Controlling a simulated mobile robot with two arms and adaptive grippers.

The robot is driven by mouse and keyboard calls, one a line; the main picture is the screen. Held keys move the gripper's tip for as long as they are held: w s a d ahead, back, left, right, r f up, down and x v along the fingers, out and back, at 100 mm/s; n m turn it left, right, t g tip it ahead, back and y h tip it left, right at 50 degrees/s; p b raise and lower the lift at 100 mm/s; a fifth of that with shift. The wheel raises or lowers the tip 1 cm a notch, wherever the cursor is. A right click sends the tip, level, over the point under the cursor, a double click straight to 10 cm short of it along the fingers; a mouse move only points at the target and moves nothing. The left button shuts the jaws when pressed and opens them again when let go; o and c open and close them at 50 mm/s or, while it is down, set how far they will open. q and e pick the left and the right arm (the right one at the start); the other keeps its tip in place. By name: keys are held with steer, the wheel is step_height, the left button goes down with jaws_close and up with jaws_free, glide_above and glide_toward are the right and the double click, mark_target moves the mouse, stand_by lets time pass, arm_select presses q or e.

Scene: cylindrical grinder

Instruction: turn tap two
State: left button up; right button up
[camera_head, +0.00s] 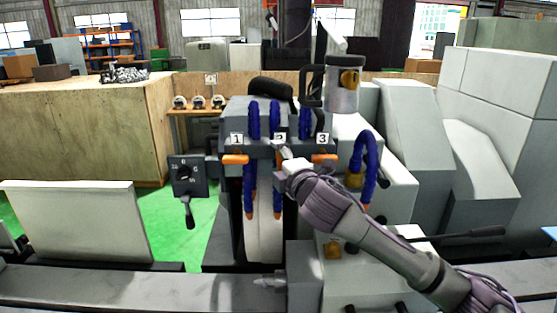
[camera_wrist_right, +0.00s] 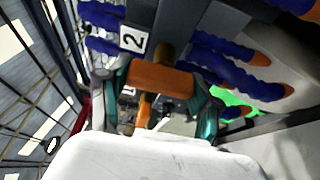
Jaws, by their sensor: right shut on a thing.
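Tap two shows in the right wrist view as an orange handle (camera_wrist_right: 160,78) below the label 2 (camera_wrist_right: 134,39). My right gripper (camera_wrist_right: 155,98) has one finger at each end of this handle and is shut on it. In the head view my right gripper (camera_head: 284,158) is just below the label 2 (camera_head: 280,138) and hides most of that tap. Orange tap one (camera_head: 235,159) is to its left, under the label 1. Orange tap three (camera_head: 323,157) is to its right, under the label 3. Both lie sideways. My left gripper is in neither view.
Blue coolant hoses (camera_head: 250,185) with orange tips hang from the block beside the pale grinding wheel (camera_head: 264,225). A dark switch box (camera_head: 187,175) with a lever is at left. A grey cylinder (camera_head: 343,85) stands at upper right. Another blue hose (camera_head: 369,165) curves right of the gripper.

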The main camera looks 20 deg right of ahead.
stand_by(0.3)
steer(key=o, duration=1.2)
steer(key=shift+c, duration=0.2)
